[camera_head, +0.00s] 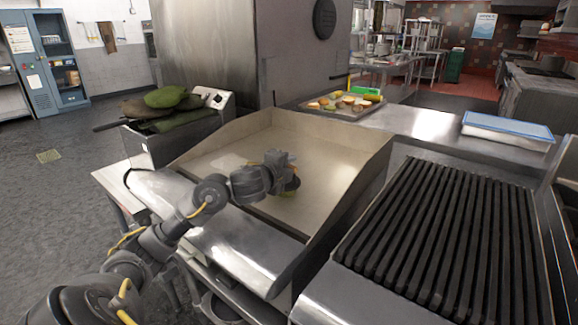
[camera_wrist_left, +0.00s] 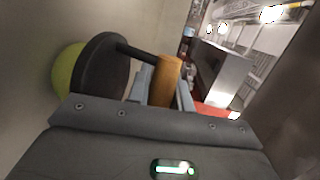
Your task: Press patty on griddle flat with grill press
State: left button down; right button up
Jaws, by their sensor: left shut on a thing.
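The griddle (camera_head: 335,155) is a wide flat plate with raised side walls in the middle of the head view. My left gripper (camera_head: 284,166) is over it and shut on the wooden handle of the grill press (camera_wrist_left: 103,72). The press has a dark round plate, seen edge-on in the left wrist view. A yellow-green round thing (camera_wrist_left: 67,70), which looks like the patty, shows right against the plate's far face. My right gripper is not in view.
A ribbed grill (camera_head: 445,240) stands to the right of the griddle. A bin with green cloth-like things (camera_head: 165,115) stands at the left. The griddle's right part is bare.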

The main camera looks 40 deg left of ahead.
pick_arm(q)
jog(key=shift+f, duration=0.25)
jog(key=shift+s+d+f, duration=0.1)
jog(key=shift+d+f, duration=0.05)
jog(key=shift+f, duration=0.05)
dwell(1.5)
dwell(1.9)
